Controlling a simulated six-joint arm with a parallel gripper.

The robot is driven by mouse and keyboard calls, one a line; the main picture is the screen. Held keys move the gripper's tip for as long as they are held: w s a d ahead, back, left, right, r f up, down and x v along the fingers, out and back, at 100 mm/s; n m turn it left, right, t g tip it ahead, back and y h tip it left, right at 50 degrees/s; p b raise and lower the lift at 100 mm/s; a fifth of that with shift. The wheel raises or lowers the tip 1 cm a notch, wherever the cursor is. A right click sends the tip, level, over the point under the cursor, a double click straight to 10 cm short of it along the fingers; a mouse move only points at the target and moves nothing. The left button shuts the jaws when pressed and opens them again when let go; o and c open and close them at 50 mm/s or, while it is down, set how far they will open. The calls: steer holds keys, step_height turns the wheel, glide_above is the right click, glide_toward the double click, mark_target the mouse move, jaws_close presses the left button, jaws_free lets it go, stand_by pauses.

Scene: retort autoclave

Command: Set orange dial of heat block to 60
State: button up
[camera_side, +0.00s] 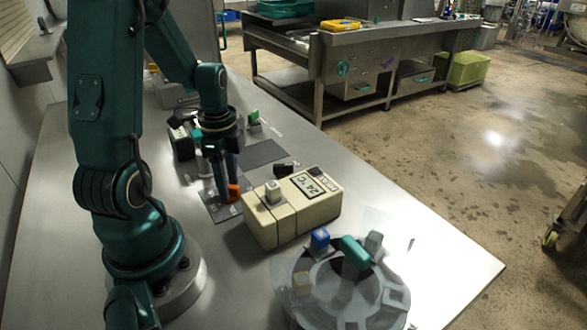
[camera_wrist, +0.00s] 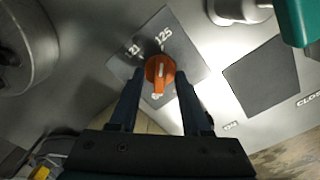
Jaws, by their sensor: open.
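The orange dial (camera_wrist: 160,71) sits on a grey plate (camera_wrist: 193,58) marked 121 and 125 at its upper side. A smaller mark below the dial is partly hidden and not clearly readable. The dial's long grip points down in the wrist view, with a white line on it. The orange dial (camera_side: 233,193) also shows in the side view, left of the cream heat block (camera_side: 266,228), whose display reads 24 °C. My gripper (camera_wrist: 159,82) is open and points down, with one finger each side of the dial's lower part. Gaps show between fingers and dial; whether either touches is unclear.
A round rack (camera_side: 345,300) with several coloured blocks stands at the front right. A blank dark plate (camera_side: 263,153) lies behind the dial. A black box (camera_side: 181,143) stands behind my gripper.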

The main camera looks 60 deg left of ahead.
jaws_close()
